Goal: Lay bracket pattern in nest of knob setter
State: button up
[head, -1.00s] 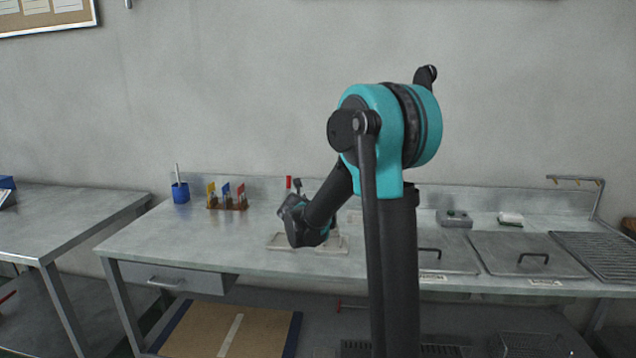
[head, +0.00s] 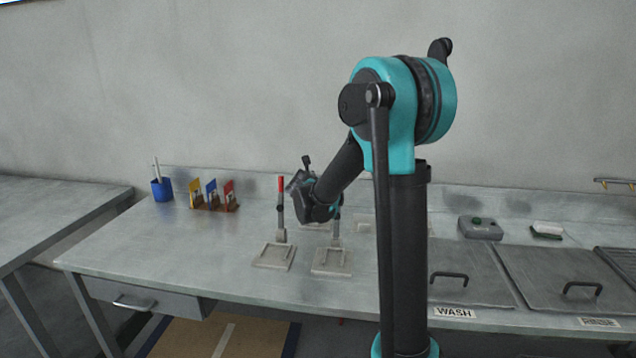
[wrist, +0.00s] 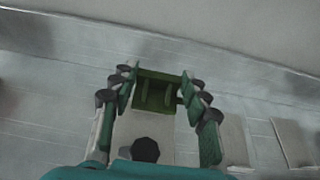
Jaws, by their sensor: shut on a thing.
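My gripper (wrist: 157,88) is shut on a dark green block-like piece, which I take for the bracket pattern (wrist: 157,92), with a finger on each side of it. In the head view my gripper is largely hidden by my wrist above the back of the bench, and the pattern cannot be made out. Two fixtures with pale flat bases stand on the bench. The left fixture (head: 274,257) has an upright red-tipped lever. The right fixture (head: 331,263) is partly covered by my wrist at its top. I cannot tell which is the knob setter, and nest details are too small.
A blue cup (head: 162,190) and a rack of coloured cards (head: 213,197) stand at the back left.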

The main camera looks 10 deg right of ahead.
jog(key=shift+f, duration=0.1)
jog(key=shift+s+f, duration=0.1)
jog(key=shift+f, duration=2.7)
jog(key=shift+f, duration=2)
jog(key=o, duration=1.1)
jog(key=v, duration=1.2)
